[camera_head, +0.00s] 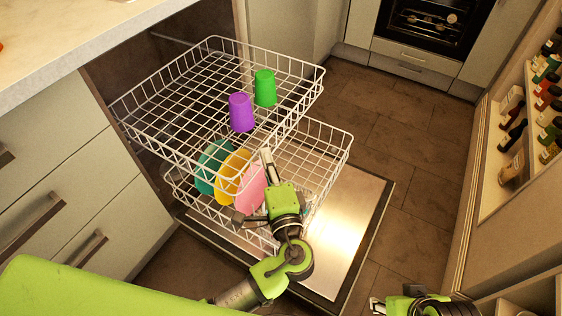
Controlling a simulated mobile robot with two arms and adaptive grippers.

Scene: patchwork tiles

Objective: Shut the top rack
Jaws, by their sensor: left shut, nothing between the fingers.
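The top rack (188,81) is a white wire basket, pulled out of the dishwasher under the counter at the left. A purple cup (241,112) and a green cup (265,88) stand upside down in it. My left gripper (266,158) is shut and empty, close to the front right side of the top rack; I cannot tell whether it touches the wire. My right gripper (376,304) is only partly in view at the bottom edge, and its fingers are not clear.
The bottom rack (338,150) is also out, holding teal, yellow and pink plates (250,187). The dishwasher door (345,215) lies open beneath. Drawers stand at the left, a bottle shelf (482,190) at the right. The tiled floor (420,150) between is clear.

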